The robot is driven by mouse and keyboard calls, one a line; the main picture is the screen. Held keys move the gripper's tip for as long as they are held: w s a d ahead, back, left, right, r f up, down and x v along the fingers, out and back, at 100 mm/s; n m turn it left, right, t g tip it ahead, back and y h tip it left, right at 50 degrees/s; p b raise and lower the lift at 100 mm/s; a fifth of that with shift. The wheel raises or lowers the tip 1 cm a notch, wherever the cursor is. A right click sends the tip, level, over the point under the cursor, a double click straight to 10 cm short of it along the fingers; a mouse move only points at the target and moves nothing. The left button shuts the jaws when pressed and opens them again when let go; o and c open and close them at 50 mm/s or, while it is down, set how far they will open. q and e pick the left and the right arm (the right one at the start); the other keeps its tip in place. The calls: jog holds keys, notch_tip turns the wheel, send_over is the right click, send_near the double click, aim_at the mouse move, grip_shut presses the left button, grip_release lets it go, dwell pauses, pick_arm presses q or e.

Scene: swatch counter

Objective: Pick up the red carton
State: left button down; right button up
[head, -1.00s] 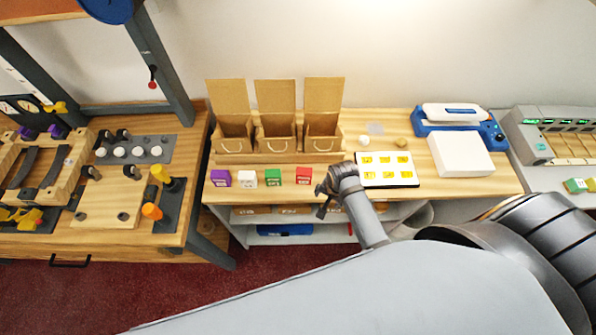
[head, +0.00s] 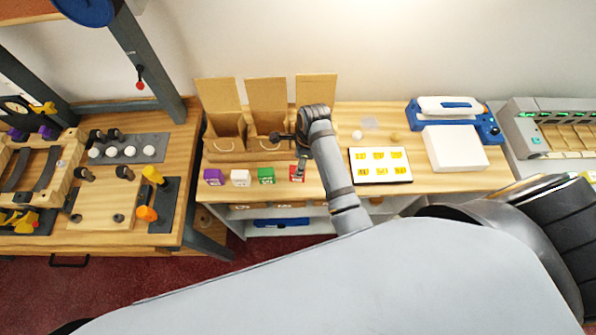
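The red carton (head: 295,176) stands at the right end of a row of small cartons near the front edge of the wooden counter. My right gripper (head: 301,168) hangs over it, pointing down, and covers part of the carton. The fingers are too small to show whether they are open or whether they touch it. The carton appears to rest on the counter. My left gripper is out of view.
Green (head: 266,175), white (head: 240,177) and purple (head: 214,177) cartons stand to the left. Open brown boxes (head: 268,96) stand behind. A white card with yellow labels (head: 380,181) lies to the right of my arm.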

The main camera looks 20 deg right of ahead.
jog(key=f, duration=0.3)
jog(key=shift+a, duration=0.25)
jog(key=shift+w+d+f, duration=0.1)
jog(key=shift+w+f, duration=0.1)
jog(key=shift+f, duration=0.45)
jog(key=f, duration=0.4)
jog(key=shift+w+f, duration=0.35)
grip_shut()
